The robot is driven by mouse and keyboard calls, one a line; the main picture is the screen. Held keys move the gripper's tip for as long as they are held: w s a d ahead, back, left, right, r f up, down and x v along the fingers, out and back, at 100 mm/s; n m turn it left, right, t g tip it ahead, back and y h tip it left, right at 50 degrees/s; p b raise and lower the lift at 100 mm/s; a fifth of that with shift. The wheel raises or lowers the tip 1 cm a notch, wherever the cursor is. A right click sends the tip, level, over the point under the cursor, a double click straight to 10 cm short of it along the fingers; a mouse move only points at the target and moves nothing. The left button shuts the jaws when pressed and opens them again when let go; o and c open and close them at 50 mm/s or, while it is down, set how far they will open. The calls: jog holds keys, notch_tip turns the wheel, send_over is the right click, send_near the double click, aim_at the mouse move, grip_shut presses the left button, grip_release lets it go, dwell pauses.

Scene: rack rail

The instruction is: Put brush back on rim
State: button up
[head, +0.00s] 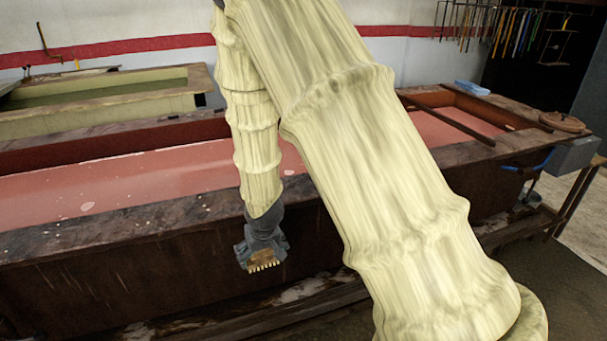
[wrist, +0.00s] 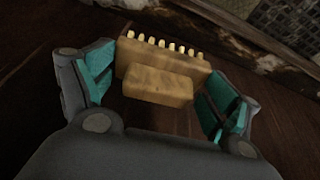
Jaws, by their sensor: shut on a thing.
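The brush (wrist: 158,85) is a tan wooden block with a row of pale bristle tufts along one edge. My gripper (wrist: 155,92) is shut on it, with a teal-padded finger at each side of the block in the wrist view. In the head view my gripper (head: 262,252) hangs in front of the near wall of the long tank, below its rim (head: 120,232). The brush (head: 264,265) shows at the gripper's lower end with its tufts pointing down. My arm hides part of the rim to the right.
The tank holds pinkish-red liquid (head: 120,182). A second tank (head: 110,100) stands behind at the left. A blue cloth (head: 472,88) and a round brown lid (head: 562,122) lie on the rim at the right. A ledge (head: 240,318) runs low along the tank's front.

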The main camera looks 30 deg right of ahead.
jog(key=s+d+r+p, duration=0.3)
jog(key=s+r+p, duration=0.15)
jog(key=r, duration=0.35)
jog(key=s+d+r+m+p, duration=0.1)
jog(key=s+d+r+p, duration=0.15)
jog(key=r+p, duration=0.45)
jog(key=s+d+r+p, duration=0.2)
jog(key=s+r+p, duration=0.15)
jog(key=r, duration=0.65)
jog(key=w+d+p, duration=0.2)
jog(key=w, duration=0.2)
jog(key=w+d+f+p, duration=0.1)
jog(key=w+d+p, duration=0.1)
jog(key=w+d, duration=0.1)
jog(key=w+d+p, duration=0.2)
jog(key=w+d, duration=0.1)
jog(key=w, duration=0.3)
jog(key=shift+f, duration=0.2)
jog(key=shift+w+f, duration=0.15)
jog(key=shift+f, duration=1.6)
jog(key=shift+f, duration=0.2)
jog(key=o, duration=1)
jog(key=shift+c, duration=0.2)
jog(key=shift+r, duration=0.25)
